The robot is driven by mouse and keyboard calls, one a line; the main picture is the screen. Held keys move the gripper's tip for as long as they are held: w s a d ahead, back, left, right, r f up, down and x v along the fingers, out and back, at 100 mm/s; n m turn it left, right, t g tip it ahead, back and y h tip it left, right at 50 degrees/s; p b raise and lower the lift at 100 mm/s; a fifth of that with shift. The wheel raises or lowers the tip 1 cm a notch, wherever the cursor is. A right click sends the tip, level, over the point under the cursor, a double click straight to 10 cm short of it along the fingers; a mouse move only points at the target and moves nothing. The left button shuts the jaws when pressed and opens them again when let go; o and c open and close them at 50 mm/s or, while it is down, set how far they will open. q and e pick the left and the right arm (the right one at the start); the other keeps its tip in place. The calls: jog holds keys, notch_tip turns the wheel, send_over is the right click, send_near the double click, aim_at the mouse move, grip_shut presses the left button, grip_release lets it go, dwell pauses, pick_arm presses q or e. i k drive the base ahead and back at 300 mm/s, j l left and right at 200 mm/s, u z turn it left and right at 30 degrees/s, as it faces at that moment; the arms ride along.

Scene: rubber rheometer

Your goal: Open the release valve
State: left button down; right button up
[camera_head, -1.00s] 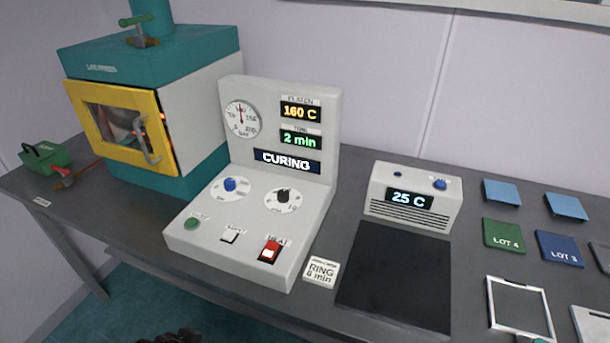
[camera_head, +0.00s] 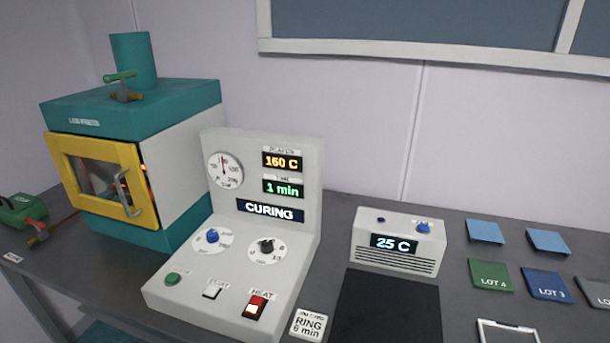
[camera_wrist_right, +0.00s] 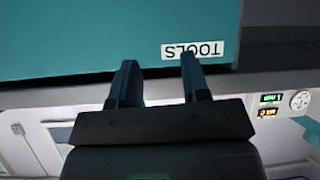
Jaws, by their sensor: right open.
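Two valve-like fittings show in the head view, and I cannot tell from a label which is the release valve. One has a green lever on a brass body (camera_head: 124,84) on top of the teal lab press (camera_head: 130,98). The other has a red handle on a brass body (camera_head: 38,234), beside a green pump unit (camera_head: 20,210) at the far left of the bench. My right gripper (camera_wrist_right: 158,80) is open and empty in the right wrist view, in front of a teal surface labelled TOOLS (camera_wrist_right: 195,50), seen upside down. My left gripper is not in view.
The press has a closed yellow-framed door (camera_head: 98,180). A control panel (camera_head: 160,290) reads 160 C, 1 min and CURING. A white 25 C unit (camera_head: 398,240), a dark plate (camera_head: 388,310) and coloured lot squares (camera_head: 490,275) occupy the bench to the right.

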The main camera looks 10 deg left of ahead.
aim_at(39, 226)
jog(key=k+l, duration=0.15)
jog(key=k, duration=0.15)
jog(key=k+u, duration=0.1)
jog(key=u, duration=1.75)
jog(key=i+j, duration=0.35)
jog(key=i, duration=0.15)
jog(key=i+j+u, duration=0.15)
jog(key=i+j, duration=0.2)
jog(key=i, duration=0.15)
jog(key=i+j, duration=0.3)
jog(key=i, duration=0.2)
jog(key=i+j+u, duration=0.1)
jog(key=i+j, duration=0.2)
jog(key=i, duration=0.25)
